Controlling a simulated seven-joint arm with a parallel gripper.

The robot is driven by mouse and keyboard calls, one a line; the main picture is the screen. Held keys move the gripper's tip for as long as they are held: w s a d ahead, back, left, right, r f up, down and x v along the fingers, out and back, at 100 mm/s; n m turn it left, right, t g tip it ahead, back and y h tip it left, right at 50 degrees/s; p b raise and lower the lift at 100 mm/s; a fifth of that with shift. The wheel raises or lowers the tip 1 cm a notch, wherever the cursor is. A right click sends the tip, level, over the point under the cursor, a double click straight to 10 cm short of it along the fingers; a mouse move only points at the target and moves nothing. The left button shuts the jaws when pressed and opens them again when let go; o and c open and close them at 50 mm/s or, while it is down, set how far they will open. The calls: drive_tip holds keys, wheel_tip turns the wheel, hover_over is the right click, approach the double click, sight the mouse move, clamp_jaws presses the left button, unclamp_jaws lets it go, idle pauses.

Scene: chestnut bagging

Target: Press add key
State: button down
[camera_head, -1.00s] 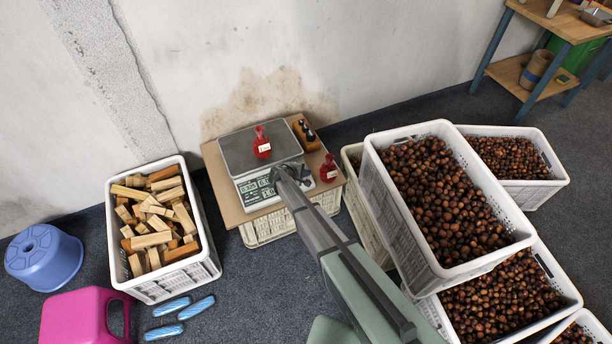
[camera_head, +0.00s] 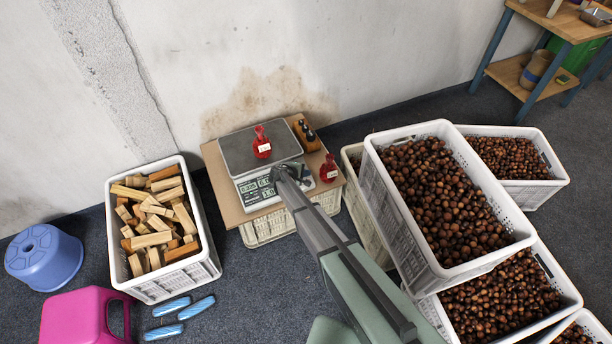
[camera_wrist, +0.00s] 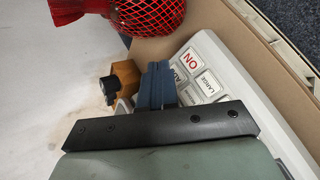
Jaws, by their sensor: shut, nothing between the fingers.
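The scale (camera_head: 258,187) stands on a board, with a red net bag (camera_head: 262,149) on its grey pan (camera_head: 240,153). My gripper (camera_head: 282,173) is over the scale's front panel and hides part of it. In the wrist view my gripper (camera_wrist: 156,82) is shut and empty, its blue fingertips over the keypad. White keys show beside the fingers: an ON key (camera_wrist: 189,57), a LARGE key (camera_wrist: 209,87) and a partly hidden key whose letters look like the start of ADD (camera_wrist: 180,72). Whether the fingertips touch a key cannot be told.
A second red net bag (camera_head: 329,170) lies on the board (camera_head: 222,190) right of the scale; a wooden block with black knobs (camera_head: 306,134) is behind it. Crates of chestnuts (camera_head: 437,257) stand right, a crate of wood pieces (camera_head: 180,286) left.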

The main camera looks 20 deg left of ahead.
drive_tip(key=shift+w+a+f, duration=0.15)
drive_tip(key=shift+w+f, duration=0.05)
drive_tip(key=shift+f, duration=0.55)
idle(1.4)
drive_tip(key=shift+r, duration=0.1)
drive_tip(key=shift+s+r, duration=0.2)
drive_tip(key=shift+r, duration=0.45)
drive_tip(key=shift+d, duration=0.2)
drive_tip(key=r, duration=0.3)
drive_tip(key=s+d+r, duration=0.1)
drive_tip(key=shift+r, duration=0.4)
drive_tip(key=shift+d, duration=0.1)
idle(1.7)
